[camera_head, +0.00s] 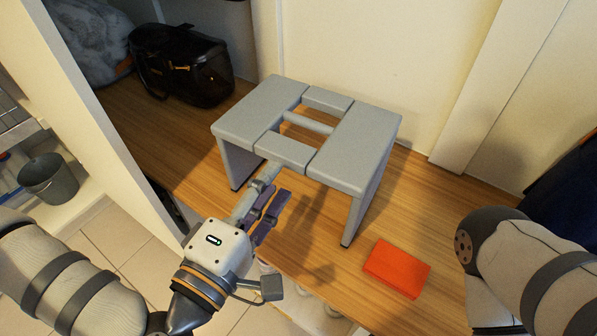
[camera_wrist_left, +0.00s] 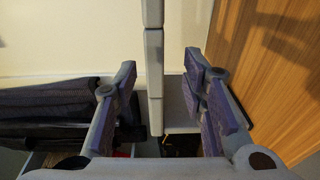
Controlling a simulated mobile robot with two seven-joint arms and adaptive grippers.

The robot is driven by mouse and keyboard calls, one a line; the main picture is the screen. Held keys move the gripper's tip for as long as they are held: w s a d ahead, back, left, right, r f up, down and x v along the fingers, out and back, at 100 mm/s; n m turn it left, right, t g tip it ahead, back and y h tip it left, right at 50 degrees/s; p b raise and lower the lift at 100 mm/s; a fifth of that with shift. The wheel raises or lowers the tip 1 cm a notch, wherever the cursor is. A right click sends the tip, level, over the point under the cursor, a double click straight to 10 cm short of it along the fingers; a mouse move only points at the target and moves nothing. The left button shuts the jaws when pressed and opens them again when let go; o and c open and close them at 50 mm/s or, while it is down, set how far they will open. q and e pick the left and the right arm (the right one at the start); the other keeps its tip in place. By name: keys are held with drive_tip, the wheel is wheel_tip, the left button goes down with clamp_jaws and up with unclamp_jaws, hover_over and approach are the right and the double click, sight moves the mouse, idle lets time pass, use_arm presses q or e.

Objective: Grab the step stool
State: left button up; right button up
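The grey step stool (camera_head: 357,148) stands upright on a wooden shelf, with two slabs on top, an opening between them and crossbars. My left gripper (camera_head: 270,195) is in front of the stool, its fingertips close to the front crossbar. In the left wrist view, my left gripper (camera_wrist_left: 163,100) is open, its purple-padded fingers apart. The stool's edge (camera_wrist_left: 153,50) shows as a narrow grey band in line with the gap between them. I cannot tell whether it is within the fingers' reach. Neither finger visibly grips it. My right forearm shows at the right; its gripper is out of view.
An orange-red box (camera_head: 397,268) lies on the wooden surface (camera_head: 440,215) right of the stool. A black bag (camera_head: 182,65) and a grey rounded item (camera_head: 90,40) sit at the back left. A white partition (camera_head: 110,120) stands left, with a bucket (camera_head: 48,179) beyond.

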sight(306, 125)
use_arm(q)
drive_tip(key=x, duration=0.4)
drive_tip(key=b+x, duration=0.1)
drive_tip(key=x, duration=0.3)
drive_tip(key=r+b+x, duration=0.1)
drive_tip(key=x, duration=0.3)
drive_tip(key=shift+w, duration=0.25)
drive_tip(key=shift+a, duration=0.1)
clamp_jaws()
drive_tip(key=shift+r, duration=0.1)
